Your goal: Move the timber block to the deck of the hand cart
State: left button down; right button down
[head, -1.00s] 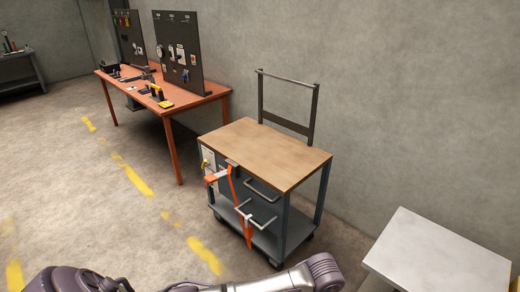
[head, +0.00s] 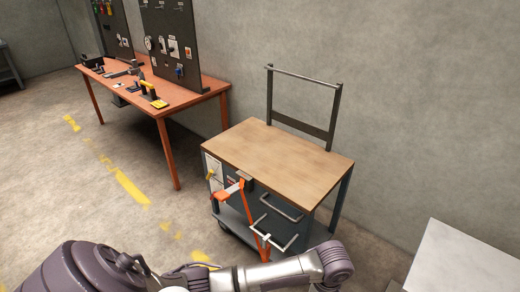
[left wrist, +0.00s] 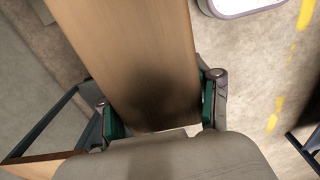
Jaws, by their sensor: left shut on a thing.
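The timber block (left wrist: 130,55) is a long, light-brown piece in the left wrist view. My left gripper (left wrist: 162,108) is shut on it, with a green-padded finger against each side. The block runs away toward the top of that view, and its far end is out of frame. The wheeled cart (head: 275,155) stands ahead in the head view, with a bare wooden top, a dark push handle at its back and a lower shelf. In the head view part of my arm crosses the bottom, but the left gripper and block are not seen. My right gripper is in neither view.
An orange clamp-like tool (head: 247,208) hangs on the cart's front, near its drawer handles. An orange workbench (head: 200,92) with tools and dark pegboards stands at the back left. A pale grey tabletop (head: 468,262) is at the lower right. The floor at left is open.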

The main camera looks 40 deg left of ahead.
aim_at(271, 161)
jog(key=i+j, duration=0.1)
jog(key=j, duration=0.5)
jog(key=i+j, duration=0.1)
jog(key=j, duration=0.55)
jog(key=i+j, duration=0.1)
jog(key=j, duration=0.5)
jog(key=i+j, duration=0.1)
jog(key=j, duration=0.5)
jog(key=i+j, duration=0.1)
jog(key=j, duration=0.5)
jog(key=i+j, duration=0.15)
jog(key=i, duration=0.35)
jog(key=i+j, duration=0.15)
jog(key=i, duration=0.35)
